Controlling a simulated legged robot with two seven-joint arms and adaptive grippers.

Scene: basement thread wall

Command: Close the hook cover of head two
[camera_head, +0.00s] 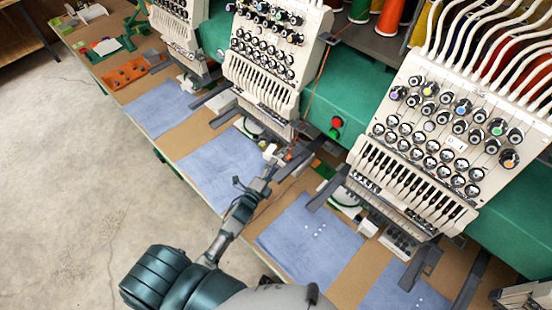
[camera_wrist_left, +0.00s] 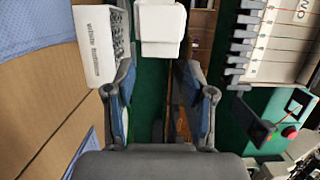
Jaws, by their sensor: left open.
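Head two appears to be the middle cream embroidery head (camera_head: 268,55) in the head view, though I see no number on it. My left gripper (camera_head: 269,168) is just below this head, at the front edge of the machine bed. In the left wrist view the gripper (camera_wrist_left: 158,75) is open, with nothing between its fingers. A white block (camera_wrist_left: 160,25), which looks like the hook cover, lies ahead between the fingertips, with no clear contact. It seems to show as a small white piece (camera_head: 270,151) in the head view. My right gripper is out of view.
A white lettered box (camera_wrist_left: 100,45) stands close to the left finger in the wrist view. Blue cloths (camera_head: 218,165) lie on the brown table. Dark bracket arms (camera_head: 318,190) stick out beside the heads. A larger head (camera_head: 450,140) stands at right. The floor at left is clear.

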